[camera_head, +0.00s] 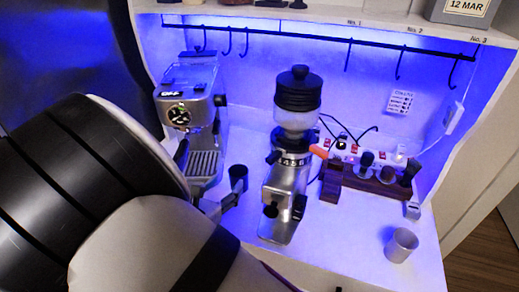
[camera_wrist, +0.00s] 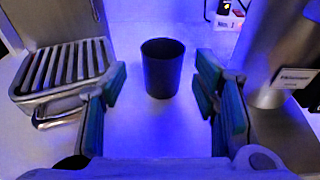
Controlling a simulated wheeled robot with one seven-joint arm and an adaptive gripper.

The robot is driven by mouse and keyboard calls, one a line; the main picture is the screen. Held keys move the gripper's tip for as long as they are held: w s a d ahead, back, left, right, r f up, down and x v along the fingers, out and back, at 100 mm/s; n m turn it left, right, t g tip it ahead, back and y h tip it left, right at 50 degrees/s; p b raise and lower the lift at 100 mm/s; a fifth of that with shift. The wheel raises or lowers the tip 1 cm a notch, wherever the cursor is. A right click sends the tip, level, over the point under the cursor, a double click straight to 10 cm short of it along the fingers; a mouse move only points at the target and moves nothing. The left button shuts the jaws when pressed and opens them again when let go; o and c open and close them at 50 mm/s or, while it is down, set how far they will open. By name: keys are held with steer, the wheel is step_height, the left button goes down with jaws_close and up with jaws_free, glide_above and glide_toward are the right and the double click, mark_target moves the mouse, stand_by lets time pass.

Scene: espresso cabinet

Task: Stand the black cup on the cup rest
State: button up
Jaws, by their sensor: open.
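The black cup (camera_head: 237,178) stands upright on the white counter between the espresso machine and the grinder. In the wrist view the black cup (camera_wrist: 162,70) is centred ahead, between my two fingertips or just beyond them, with a gap on each side. My gripper (camera_head: 222,203) is open and empty, low over the counter at the near side of the cup; it also shows in the wrist view (camera_wrist: 162,82). The slatted cup rest (camera_head: 205,164) is at the front of the espresso machine, left of the cup. It is bare in the wrist view (camera_wrist: 64,68).
The espresso machine (camera_head: 190,100) stands at the left, and the grinder (camera_head: 287,175) stands close to the right of the cup. A white cup (camera_head: 401,245) is at the front right. A wooden stand (camera_head: 365,185) holds dark tools. Hooks hang from a rail (camera_head: 300,34) above.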

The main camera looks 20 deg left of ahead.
mark_target(234, 178)
steer(key=x, duration=0.3)
steer(key=shift+w, duration=0.15)
steer(key=shift+f+p+x, duration=0.15)
steer(key=shift+p+x, duration=0.2)
steer(key=shift+x, duration=1)
steer(key=shift+f+p+x, duration=0.15)
steer(key=shift+p+x, duration=0.15)
steer(key=shift+x, duration=1)
steer(key=shift+d, duration=0.2)
steer(key=c, duration=1.1)
steer(key=shift+r, duration=0.15)
